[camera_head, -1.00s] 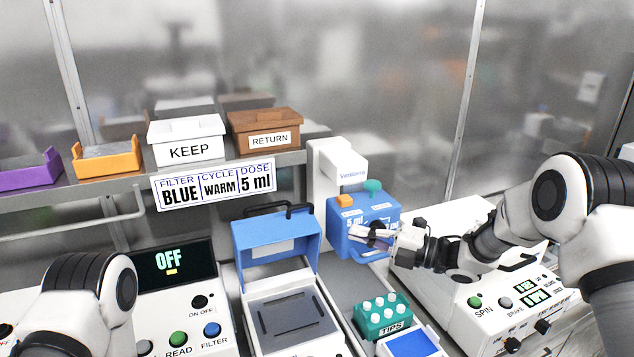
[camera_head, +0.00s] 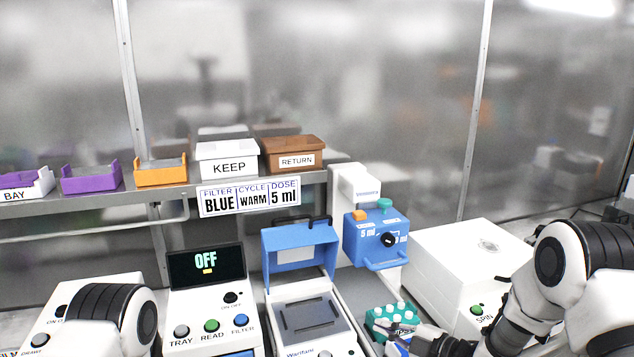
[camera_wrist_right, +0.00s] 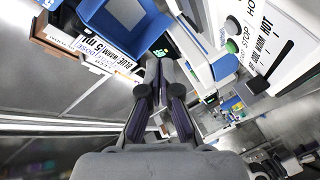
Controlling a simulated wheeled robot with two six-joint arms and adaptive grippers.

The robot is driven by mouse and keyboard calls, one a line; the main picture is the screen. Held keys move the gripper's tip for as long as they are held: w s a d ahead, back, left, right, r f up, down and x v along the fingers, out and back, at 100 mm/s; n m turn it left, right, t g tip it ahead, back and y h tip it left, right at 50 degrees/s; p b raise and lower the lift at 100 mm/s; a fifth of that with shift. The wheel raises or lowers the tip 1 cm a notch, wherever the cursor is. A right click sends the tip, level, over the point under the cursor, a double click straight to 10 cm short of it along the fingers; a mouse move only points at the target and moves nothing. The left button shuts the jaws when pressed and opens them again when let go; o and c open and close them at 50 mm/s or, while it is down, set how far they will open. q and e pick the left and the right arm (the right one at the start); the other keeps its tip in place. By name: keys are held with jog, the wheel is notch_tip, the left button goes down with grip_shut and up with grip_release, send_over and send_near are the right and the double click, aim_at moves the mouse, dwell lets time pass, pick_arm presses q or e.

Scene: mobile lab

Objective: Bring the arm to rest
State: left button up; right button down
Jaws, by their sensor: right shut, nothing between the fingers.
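My right gripper (camera_head: 398,334) is low in the head view, over or beside the teal tips rack (camera_head: 385,316). It is partly cut off by the bottom edge. In the wrist view the right gripper (camera_wrist_right: 159,66) shows its two dark fingers together with nothing between them. My right arm (camera_head: 555,262) is bent, coming in from the right. My left arm (camera_head: 108,315) shows only a rounded link at lower left, and its gripper is out of view.
A blue dispenser (camera_head: 372,243) with a black knob stands behind the tips rack. A white machine (camera_head: 455,262) is close to the right arm. A blue-lidded open machine (camera_head: 310,312) and a reader (camera_head: 205,300) stand left of it. A shelf holds boxes.

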jog(key=s+d+f+m+g+h, duration=0.35)
jog(key=s+f+m, duration=0.35)
jog(key=s+f, duration=0.3)
jog(key=s+d+f+m+g+h, duration=0.2)
jog(key=s+f+m+h, duration=0.3)
jog(key=s+f+m, duration=0.35)
jog(key=s+d+f+m+g+h, duration=0.1)
jog(key=s+d+f+m+g, duration=0.1)
jog(key=s, duration=0.8)
jog(key=s+d+f+m+g+h, duration=0.2)
jog(key=s+d+f+m+g, duration=0.1)
jog(key=s, duration=0.8)
jog(key=shift+s+f+m+g, duration=0.2)
jog(key=shift+s+m+g, duration=0.1)
jog(key=shift+m+g, duration=0.05)
